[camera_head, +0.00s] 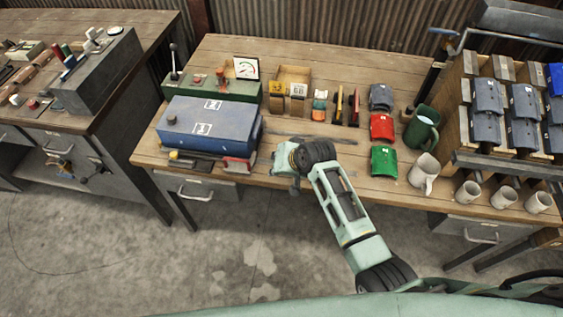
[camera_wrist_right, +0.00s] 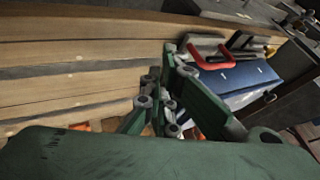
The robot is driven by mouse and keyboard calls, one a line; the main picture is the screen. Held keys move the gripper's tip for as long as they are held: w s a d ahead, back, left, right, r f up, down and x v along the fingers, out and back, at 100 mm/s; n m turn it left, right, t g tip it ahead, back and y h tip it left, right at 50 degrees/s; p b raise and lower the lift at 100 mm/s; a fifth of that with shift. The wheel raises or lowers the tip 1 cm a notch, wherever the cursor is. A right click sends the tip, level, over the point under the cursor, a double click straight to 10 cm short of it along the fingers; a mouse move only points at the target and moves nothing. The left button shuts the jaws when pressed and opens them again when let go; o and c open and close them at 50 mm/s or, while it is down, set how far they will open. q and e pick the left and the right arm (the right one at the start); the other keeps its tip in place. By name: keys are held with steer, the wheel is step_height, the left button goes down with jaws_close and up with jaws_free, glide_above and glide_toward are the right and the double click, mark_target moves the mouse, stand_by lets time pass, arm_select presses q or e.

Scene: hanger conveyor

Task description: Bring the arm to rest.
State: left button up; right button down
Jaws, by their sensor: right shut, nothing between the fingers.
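My right arm (camera_head: 342,207) reaches up from the lower right of the head view to the front of the workbench. Its pale green gripper (camera_head: 284,163) is beside the right end of the blue box, over the bench's front part. In the right wrist view the gripper's linkage fingers (camera_wrist_right: 160,105) are shut with nothing between them. The dark green palm fills the bottom of that view. My left gripper is not in view.
A blue box (camera_head: 208,127) lies left of the gripper and shows in the wrist view (camera_wrist_right: 238,82). Red (camera_head: 382,127) and green (camera_head: 384,160) folded pieces, a green jug (camera_head: 421,131) and several mugs stand right. The floor (camera_head: 235,240) in front is clear.

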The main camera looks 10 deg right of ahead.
steer(key=shift+v, duration=1.85)
steer(key=shift+d+f, duration=0.1)
steer(key=shift+d, duration=0.1)
